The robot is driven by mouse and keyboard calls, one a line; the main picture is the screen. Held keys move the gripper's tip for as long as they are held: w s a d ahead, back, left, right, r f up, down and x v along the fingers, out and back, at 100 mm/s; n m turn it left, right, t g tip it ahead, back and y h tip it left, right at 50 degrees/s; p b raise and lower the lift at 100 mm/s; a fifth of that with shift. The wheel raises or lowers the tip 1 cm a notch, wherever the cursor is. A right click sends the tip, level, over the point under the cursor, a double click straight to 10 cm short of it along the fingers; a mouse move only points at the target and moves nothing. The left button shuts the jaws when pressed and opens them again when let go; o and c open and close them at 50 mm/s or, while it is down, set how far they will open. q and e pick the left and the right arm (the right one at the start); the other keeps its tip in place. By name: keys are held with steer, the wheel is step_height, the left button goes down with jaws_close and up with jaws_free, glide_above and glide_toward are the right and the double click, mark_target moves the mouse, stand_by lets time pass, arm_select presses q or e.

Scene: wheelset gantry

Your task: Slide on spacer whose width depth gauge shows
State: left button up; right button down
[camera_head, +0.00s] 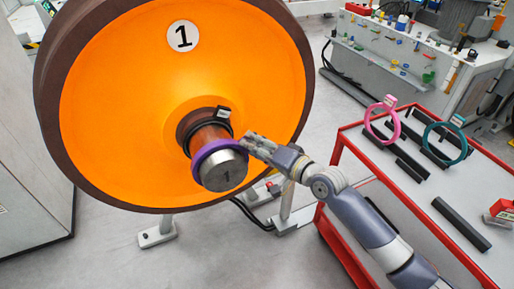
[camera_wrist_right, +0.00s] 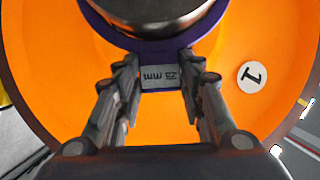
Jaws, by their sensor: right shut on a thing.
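My right gripper (camera_head: 248,143) is shut on the ring's tab. In the wrist view the ring (camera_wrist_right: 105,38) shows behind the fingers (camera_wrist_right: 158,82), and its white label (camera_wrist_right: 159,77) with an upside-down mm figure sits between them. A black ring with a white tag (camera_head: 222,113) is deeper on the axle by the hub. My left gripper is not in view. I cannot make out a depth gauge reading.
The orange wheel (camera_head: 115,90), marked 1, fills the left. A red-edged cart (camera_head: 470,255) at right carries a pink ring (camera_head: 371,128), a teal ring (camera_head: 428,143), black holders and a red object (camera_head: 501,210). A grey workbench (camera_head: 420,75) stands behind.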

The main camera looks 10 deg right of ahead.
steer(key=shift+w+a+b, duration=0.3)
steer(key=shift+w+b, duration=0.15)
steer(key=shift+w, duration=0.5)
steer(key=shift+w+a+b, duration=0.3)
steer(key=shift+w+b, duration=0.1)
steer(key=shift+w, duration=0.5)
steer(key=shift+w+a+b, duration=0.25)
steer(key=shift+w+b, duration=0.25)
steer(key=shift+w, duration=0.3)
steer(key=shift+w+a+b, duration=0.3)
steer(key=shift+w+b, duration=0.25)
steer(key=shift+w, duration=0.3)
steer(key=shift+w+a+b, duration=0.25)
steer(key=shift+w+b, duration=0.25)
steer(key=shift+w, duration=0.3)
steer(key=c, duration=1)
jaws_free()
steer(key=shift+r, duration=0.1)
steer(key=shift+o, duration=0.2)
steer(key=v, duration=1.2)
